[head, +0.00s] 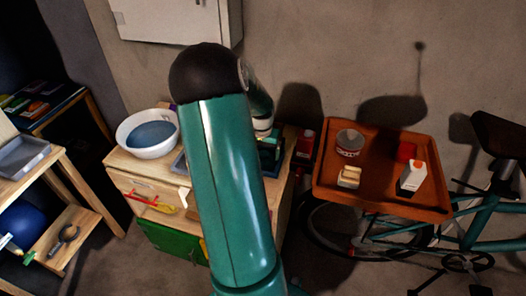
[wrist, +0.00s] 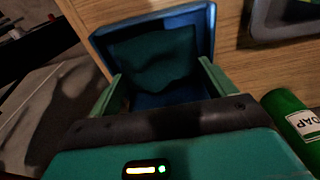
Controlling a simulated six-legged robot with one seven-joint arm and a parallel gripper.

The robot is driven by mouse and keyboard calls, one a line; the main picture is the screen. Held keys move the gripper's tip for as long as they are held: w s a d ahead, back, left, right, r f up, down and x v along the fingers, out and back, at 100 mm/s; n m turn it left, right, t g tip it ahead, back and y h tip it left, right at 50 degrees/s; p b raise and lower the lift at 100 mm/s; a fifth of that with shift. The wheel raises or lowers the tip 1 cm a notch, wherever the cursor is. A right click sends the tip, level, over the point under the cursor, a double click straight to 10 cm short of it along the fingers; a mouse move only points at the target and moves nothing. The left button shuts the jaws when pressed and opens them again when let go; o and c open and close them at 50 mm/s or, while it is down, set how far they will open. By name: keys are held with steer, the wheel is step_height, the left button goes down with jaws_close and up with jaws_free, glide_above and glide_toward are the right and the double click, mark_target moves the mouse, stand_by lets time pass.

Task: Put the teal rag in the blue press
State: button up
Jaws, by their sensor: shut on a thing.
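The blue press (wrist: 207,22) shows in the wrist view as an open, box-like blue shape with raised walls on the wooden top. The teal rag (wrist: 155,55) is dark and spread between my fingertips, within the press's outline; I cannot tell whether it touches the press floor. My gripper (wrist: 160,75) is shut on the rag, with one green finger at each side of it.
A green soap container (wrist: 297,125) stands close to the right of my gripper. A dark tray (wrist: 285,28) lies right of the press. In the head view, a white basin (head: 149,133) sits left of my arm and an orange tray (head: 330,183) with several items stands right.

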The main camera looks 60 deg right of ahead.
mark_target(262, 158)
steer(key=shift+f, duration=0.15)
steer(key=o, duration=0.8)
step_height(262, 158, up, 12)
steer(key=a, duration=0.2)
steer(key=w+a+r+n+t, duration=0.25)
steer(key=w+a+r, duration=0.25)
steer(key=a, duration=0.6)
steer(key=w+a+r+n+t, duration=0.1)
steer(key=w+a+r+n, duration=0.4)
steer(key=a, duration=0.6)
steer(key=s+a+n, duration=0.2)
steer(key=a+n, duration=0.1)
steer(key=a, duration=0.5)
steer(key=s+a+r+n+t+y, duration=0.1)
steer(key=s+a+n, duration=0.1)
steer(key=a, duration=0.6)
steer(key=s+a+r+n+t, duration=0.1)
steer(key=s+a+n, duration=0.1)
steer(key=a, duration=0.7)
steer(key=shift+s+a+r+n, duration=0.1)
steer(key=shift+r+n, duration=0.15)
steer(key=shift+n, duration=0.6)
